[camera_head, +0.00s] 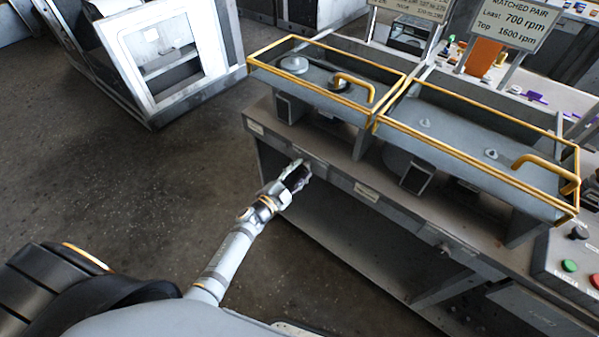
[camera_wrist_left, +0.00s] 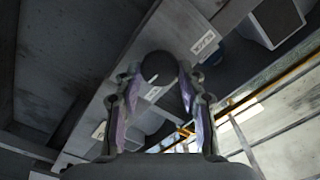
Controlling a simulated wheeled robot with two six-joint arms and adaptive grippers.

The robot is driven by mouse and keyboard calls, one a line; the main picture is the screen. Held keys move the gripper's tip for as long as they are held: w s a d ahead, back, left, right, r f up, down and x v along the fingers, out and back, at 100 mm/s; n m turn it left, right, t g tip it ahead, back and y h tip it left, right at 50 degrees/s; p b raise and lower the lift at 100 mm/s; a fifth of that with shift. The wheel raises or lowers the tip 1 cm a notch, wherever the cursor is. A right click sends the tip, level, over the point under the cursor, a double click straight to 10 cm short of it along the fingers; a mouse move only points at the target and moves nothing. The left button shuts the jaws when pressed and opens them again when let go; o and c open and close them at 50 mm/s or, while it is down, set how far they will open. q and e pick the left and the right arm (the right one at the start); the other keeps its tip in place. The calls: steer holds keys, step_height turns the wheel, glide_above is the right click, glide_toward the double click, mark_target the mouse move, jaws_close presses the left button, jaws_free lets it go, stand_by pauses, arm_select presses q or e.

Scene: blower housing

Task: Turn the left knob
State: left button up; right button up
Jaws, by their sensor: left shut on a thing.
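My left gripper (camera_head: 299,175) reaches from the left to the front edge of the grey bench (camera_head: 345,180). In the left wrist view, a dark round knob (camera_wrist_left: 158,68) sits between the two fingertips of the gripper (camera_wrist_left: 160,88), which are shut on it. In the head view the gripper hides most or all of this knob. A second, small knob-like part (camera_head: 444,247) shows further right on the bench front. My right gripper is not in view.
Yellow-framed covers with handles (camera_head: 355,85) (camera_head: 545,165) stand on the bench top. A control box with green and red buttons (camera_head: 570,265) is at the far right. A white cabinet (camera_head: 150,60) stands at the upper left. The floor left of the bench is clear.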

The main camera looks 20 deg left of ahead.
arm_select(q)
steer(key=o, duration=1.2)
steer(key=v, duration=1.2)
steer(key=s+a+f+n+g+y, duration=0.2)
steer(key=s+a+f+n, duration=0.1)
steer(key=f, duration=0.5)
steer(key=s+a+f+n+g+y, duration=0.2)
steer(key=f, duration=0.6)
steer(key=s+a+f+n+g+y, duration=0.2)
steer(key=s+a+f+n, duration=0.1)
steer(key=f, duration=0.4)
steer(key=s+f+n+g, duration=0.2)
steer(key=s+f, duration=0.4)
steer(key=s, duration=0.3)
steer(key=s+d+f+n+g, duration=0.1)
steer(key=s+f+g, duration=0.3)
steer(key=s, duration=0.5)
steer(key=s+f+n+g+y, duration=0.1)
steer(key=s+f+n+g, duration=0.1)
steer(key=s+f, duration=0.6)
steer(key=shift+s+d+f+n+g, duration=0.15)
steer(key=shift+s+d+n+g, duration=0.25)
steer(key=shift+g, duration=0.5)
